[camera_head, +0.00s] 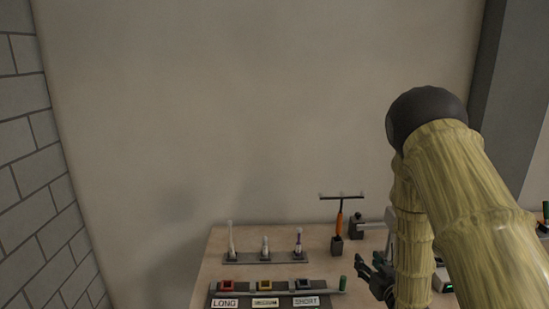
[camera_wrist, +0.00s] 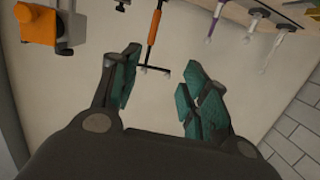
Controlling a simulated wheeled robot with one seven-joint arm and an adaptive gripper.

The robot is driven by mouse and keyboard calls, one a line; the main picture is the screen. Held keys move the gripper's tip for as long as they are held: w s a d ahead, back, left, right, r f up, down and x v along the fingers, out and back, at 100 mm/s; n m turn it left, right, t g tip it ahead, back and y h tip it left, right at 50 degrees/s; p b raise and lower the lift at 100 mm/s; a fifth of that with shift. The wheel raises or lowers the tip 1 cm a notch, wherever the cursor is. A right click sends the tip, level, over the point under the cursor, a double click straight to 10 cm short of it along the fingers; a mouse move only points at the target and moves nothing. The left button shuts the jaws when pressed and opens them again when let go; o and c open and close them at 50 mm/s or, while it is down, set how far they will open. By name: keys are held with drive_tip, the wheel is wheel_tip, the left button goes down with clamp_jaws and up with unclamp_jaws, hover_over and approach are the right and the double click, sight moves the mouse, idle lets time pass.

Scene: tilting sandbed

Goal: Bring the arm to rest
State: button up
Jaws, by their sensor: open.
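My gripper (camera_head: 376,275) hangs at the right of the table in the head view, low in the picture, beside the forearm. In the wrist view my gripper (camera_wrist: 158,90) shows its two green-padded fingers spread apart with nothing between them. My arm bends at a dark elbow, comes down on the right side of the head view and covers part of the table there.
The table (camera_head: 216,262) holds a rack (camera_head: 265,257) with several upright items and a tray labelled LONG and SHORT (camera_head: 307,301). An orange-handled T-shaped tool (camera_head: 339,225) stands near my gripper. A brick wall (camera_head: 30,150) is at left; the space above the table is clear.

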drive_tip(key=s+a+f+m+g+h+b, duration=0.15)
drive_tip(key=s+f+g, duration=0.25)
drive_tip(key=s+f, duration=0.75)
drive_tip(key=s+a+f+g+h+b, duration=0.1)
drive_tip(key=s+f+g+b, duration=0.25)
drive_tip(key=s+f, duration=0.8)
drive_tip(key=s+a+f+g+b, duration=0.1)
drive_tip(key=s+f+g, duration=0.1)
drive_tip(key=s+f, duration=0.3)
drive_tip(key=s+a+f+g+b, duration=0.1)
drive_tip(key=s+f+g, duration=0.2)
drive_tip(key=s, duration=0.9)
drive_tip(key=s+a+f+g+b, duration=0.1)
drive_tip(key=s+a+f+g, duration=0.1)
drive_tip(key=s+f, duration=0.6)
drive_tip(key=shift+s+g+b, duration=0.2)
drive_tip(key=shift+g+b, duration=0.15)
drive_tip(key=shift+g, duration=0.4)
